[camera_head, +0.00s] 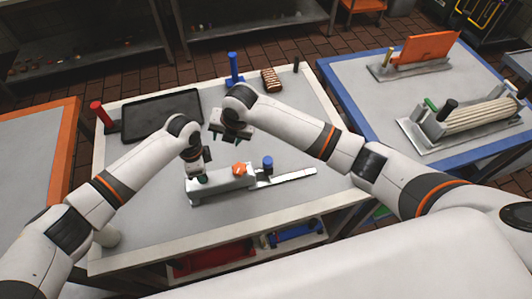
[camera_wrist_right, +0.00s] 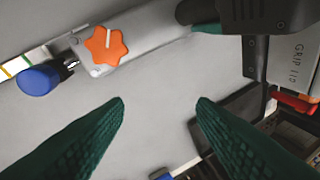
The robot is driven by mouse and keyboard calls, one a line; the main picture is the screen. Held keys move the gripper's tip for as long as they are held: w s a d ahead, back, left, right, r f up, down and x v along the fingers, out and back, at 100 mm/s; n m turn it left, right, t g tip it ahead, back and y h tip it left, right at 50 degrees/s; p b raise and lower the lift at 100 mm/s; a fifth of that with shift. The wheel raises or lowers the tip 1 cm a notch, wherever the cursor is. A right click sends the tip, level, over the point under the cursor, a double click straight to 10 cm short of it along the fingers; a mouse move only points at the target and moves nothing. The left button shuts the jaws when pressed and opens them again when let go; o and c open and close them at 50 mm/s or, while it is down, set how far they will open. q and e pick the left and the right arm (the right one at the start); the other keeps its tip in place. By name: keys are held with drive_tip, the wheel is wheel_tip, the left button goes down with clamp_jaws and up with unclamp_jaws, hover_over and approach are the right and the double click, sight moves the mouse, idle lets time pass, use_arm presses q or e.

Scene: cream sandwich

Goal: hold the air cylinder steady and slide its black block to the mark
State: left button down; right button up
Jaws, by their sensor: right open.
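The air cylinder (camera_head: 222,181) is a long grey body with an orange star knob (camera_head: 239,169) and a flat rail (camera_head: 290,178) stretching right. A blue knob (camera_head: 268,163) stands at the rail. In the right wrist view the body (camera_wrist_right: 140,40) lies across the top, with the orange knob (camera_wrist_right: 106,45) and blue knob (camera_wrist_right: 38,80). I cannot clearly make out the black block. My left gripper (camera_head: 196,173) is at the body's left end; a green finger (camera_wrist_right: 205,28) overlaps it, but its closure is unclear. My right gripper (camera_wrist_right: 160,102) is open and empty, apart from the cylinder, behind it in the head view.
A black tray (camera_head: 160,114) lies at the table's back left, near a red post (camera_head: 101,113). A blue post (camera_head: 233,68) and a striped brown item (camera_head: 270,80) stand at the back. Yellow and green marks (camera_wrist_right: 22,62) show on the rail. The table front is clear.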

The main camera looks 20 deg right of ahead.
drive_tip(key=w+d+f+t+y, duration=0.1)
drive_tip(key=w+d+f+t, duration=0.2)
drive_tip(key=w+t, duration=0.15)
drive_tip(key=n+t+y, duration=0.6)
drive_tip(key=n+t, duration=0.1)
drive_tip(key=n, duration=0.4)
approach(272, 164)
drive_tip(key=x, duration=1.1)
drive_tip(key=shift+w+a, duration=0.25)
drive_tip(key=shift+w, duration=0.05)
clamp_jaws()
